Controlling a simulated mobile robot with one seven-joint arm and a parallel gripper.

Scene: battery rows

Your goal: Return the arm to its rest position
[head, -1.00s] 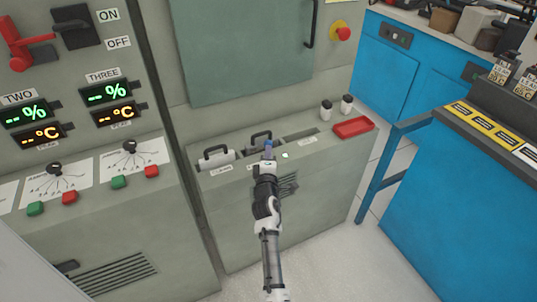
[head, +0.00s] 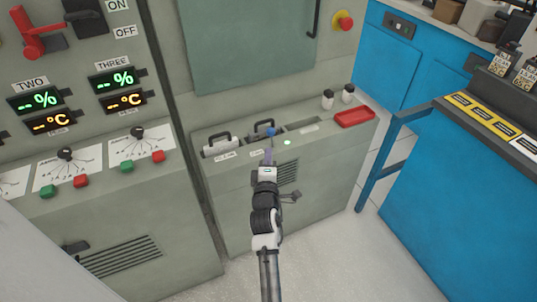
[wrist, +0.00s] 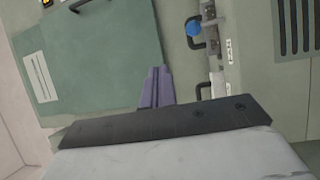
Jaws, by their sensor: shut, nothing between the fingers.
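My gripper (head: 267,157) is in the middle of the head view, in front of the grey cabinet's (head: 235,190) low ledge. Its purple fingers are shut and empty, and they also show in the wrist view (wrist: 156,87). My arm reaches up from the bottom of the head view. Behind the gripper, two slots in the ledge hold units with black handles, the left one (head: 220,145) and the middle one (head: 262,131). A blue knob (head: 271,132) is at the middle unit, and it also shows in the wrist view (wrist: 194,27). A green light (head: 287,142) glows on the ledge.
A red tray (head: 354,118) and two small white jars with black lids (head: 337,97) stand on the ledge's right. A control panel (head: 85,110) with displays and knobs is at left. A blue bench (head: 450,200) stands at right. Grey floor (head: 330,255) lies open between.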

